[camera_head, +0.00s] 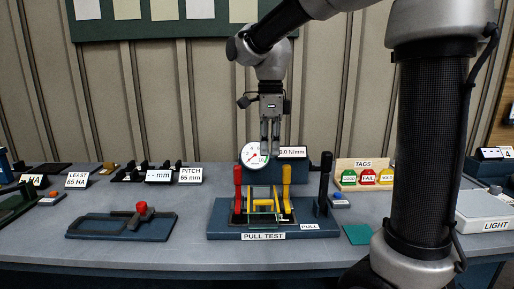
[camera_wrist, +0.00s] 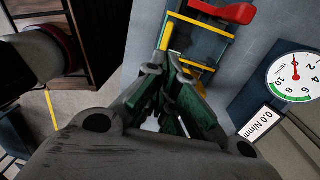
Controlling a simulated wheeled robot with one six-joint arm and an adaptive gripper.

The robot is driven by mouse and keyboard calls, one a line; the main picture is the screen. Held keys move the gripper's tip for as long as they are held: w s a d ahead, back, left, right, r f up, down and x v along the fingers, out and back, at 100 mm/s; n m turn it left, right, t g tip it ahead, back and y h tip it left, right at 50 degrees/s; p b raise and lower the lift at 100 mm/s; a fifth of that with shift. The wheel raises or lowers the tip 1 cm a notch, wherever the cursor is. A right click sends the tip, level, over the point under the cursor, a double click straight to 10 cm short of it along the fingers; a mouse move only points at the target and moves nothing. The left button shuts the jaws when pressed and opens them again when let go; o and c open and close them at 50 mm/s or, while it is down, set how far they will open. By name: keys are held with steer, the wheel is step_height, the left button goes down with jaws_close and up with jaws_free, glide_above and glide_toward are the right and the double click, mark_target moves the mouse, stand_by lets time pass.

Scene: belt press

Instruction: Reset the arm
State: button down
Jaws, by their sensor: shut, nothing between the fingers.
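My gripper (camera_head: 270,137) hangs pointing down in front of the pull tester's dial, above the pull test stand, with its fingers together and nothing between them. In the wrist view its fingers (camera_wrist: 178,105) fill the middle. My arm reaches over from the upper right. The pull test stand (camera_head: 222,235) has red and yellow uprights, a black lever at its right and a round dial (camera_head: 251,156). The dial also shows in the wrist view (camera_wrist: 293,77), beside a display reading 0.0 N/mm (camera_wrist: 258,127).
A clamp fixture with a red knob (camera_head: 141,208) lies left of the stand. A tag rack (camera_head: 366,164) with GOOD, FAIL and HOLD tags stands to the right, near a green square (camera_head: 358,235). Several labelled gauges line the left back. A LIGHT box (camera_head: 487,207) sits far right.

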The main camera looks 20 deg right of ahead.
steer(key=s+d+f+n+t, duration=0.1)
steer(key=s+d+n+t, duration=0.1)
steer(key=s+d+n, duration=0.3)
steer(key=s+d+f+n+t, duration=0.2)
steer(key=s+d+n, duration=0.3)
steer(key=s+n, duration=0.9)
steer(key=n+t, duration=0.1)
steer(key=n, duration=0.1)
steer(key=shift+s+d+n, duration=0.25)
steer(key=shift+d+n, duration=0.05)
steer(key=shift+d, duration=0.1)
